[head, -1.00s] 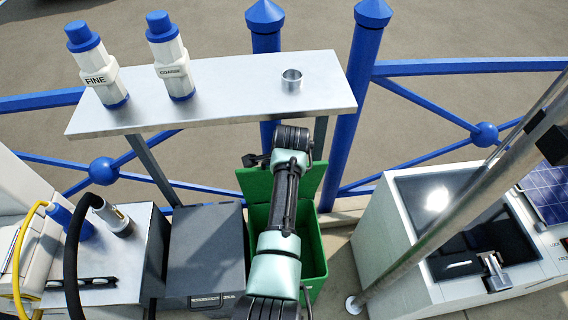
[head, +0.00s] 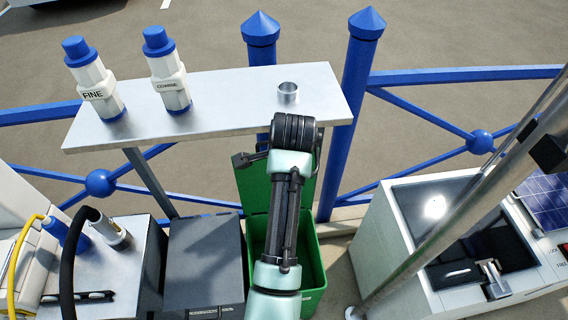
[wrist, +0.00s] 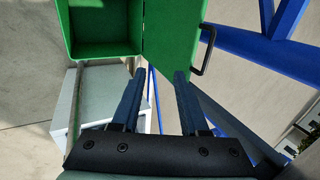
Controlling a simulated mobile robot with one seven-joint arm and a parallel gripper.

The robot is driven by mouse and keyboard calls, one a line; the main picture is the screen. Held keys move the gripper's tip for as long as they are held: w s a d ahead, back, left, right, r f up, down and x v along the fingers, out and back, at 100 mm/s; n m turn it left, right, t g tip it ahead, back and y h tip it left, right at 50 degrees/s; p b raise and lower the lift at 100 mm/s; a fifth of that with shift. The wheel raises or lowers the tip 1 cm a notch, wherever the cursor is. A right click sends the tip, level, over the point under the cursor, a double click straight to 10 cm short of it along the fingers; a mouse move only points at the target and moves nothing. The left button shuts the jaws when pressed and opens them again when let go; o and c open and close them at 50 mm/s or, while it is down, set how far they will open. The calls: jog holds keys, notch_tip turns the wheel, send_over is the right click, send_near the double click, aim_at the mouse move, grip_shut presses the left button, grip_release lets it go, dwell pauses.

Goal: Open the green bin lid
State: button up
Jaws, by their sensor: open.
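The green bin (head: 316,275) stands open at the shelf's front, and part of its hollow inside also shows in the wrist view (wrist: 105,28). Its green lid (head: 252,188) is raised at the bin's back edge, partly covered by my arm. In the wrist view the lid (wrist: 172,38) stands out from the bin's edge, with a black handle (wrist: 206,52) on its far side. My gripper (wrist: 157,82) is open, its two dark fingers apart with nothing held. The fingertips are near the lid; contact is unclear. In the head view the fingers cannot be made out.
A metal shelf (head: 215,98) above the bin carries the FINE (head: 97,90) and COARSE (head: 168,80) bottles and a metal cup (head: 288,92). Blue fence posts (head: 352,110) stand behind. A grey box (head: 205,260) is left of the bin; a white console (head: 390,245) is right.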

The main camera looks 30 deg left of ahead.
jog(key=shift+v, duration=1.05)
